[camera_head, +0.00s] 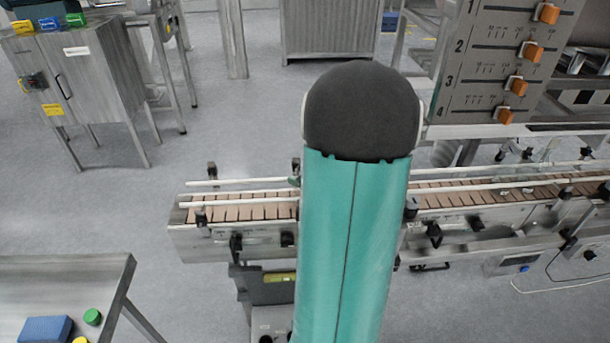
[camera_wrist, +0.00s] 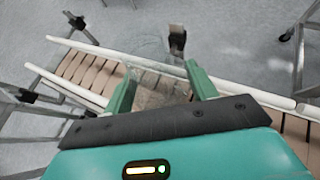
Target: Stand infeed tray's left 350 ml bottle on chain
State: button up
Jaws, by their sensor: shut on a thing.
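The chain is a run of brown slats between pale guide rails; it shows on the conveyor left of my arm (camera_head: 240,212) and in the wrist view (camera_wrist: 85,75). In the wrist view my gripper (camera_wrist: 161,72) has its two green fingers on either side of a clear, see-through bottle (camera_wrist: 158,93). The bottle is faint against the chain, and I see it over the slats and rails. Whether its base touches the chain I cannot tell. In the head view my arm hides the gripper and the bottle. I cannot make out the infeed tray in either view.
Pale guide rails (camera_head: 240,198) run along both chain sides, with dark clamp posts. A panel with orange sliders (camera_head: 500,60) stands at the upper right. A metal table (camera_head: 70,275) with a blue block is at the lower left. Floor is clear beyond the conveyor's left end.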

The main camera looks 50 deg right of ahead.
jog(key=shift+f, duration=0.35)
jog(key=o, duration=1.1)
jog(key=shift+o, duration=0.2)
